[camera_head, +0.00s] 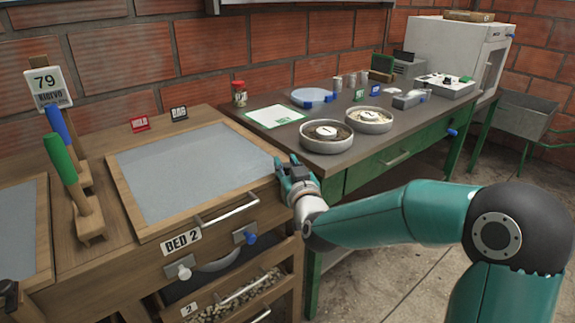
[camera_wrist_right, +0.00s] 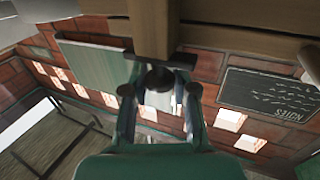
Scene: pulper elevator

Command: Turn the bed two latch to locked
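Bed two is the wooden frame with a grey panel (camera_head: 195,172) and a "BED 2" label (camera_head: 182,242) on its front. Right of the label, a blue knob (camera_head: 250,238) sits on a small metal plate. Left below it is a white knob (camera_head: 180,271). I cannot tell for sure which is the latch or how it is set. My right gripper (camera_head: 287,166) is at the bed's right front corner, above and right of the blue knob. Its fingers look apart and empty; they also show in the wrist view (camera_wrist_right: 160,95).
A metal bar handle (camera_head: 231,207) runs along the bed's front edge. Below is a drawer of beans (camera_head: 240,295). Green- and blue-handled wooden tools (camera_head: 88,215) stand left. A dark table (camera_head: 300,150) with two round dishes lies behind my gripper.

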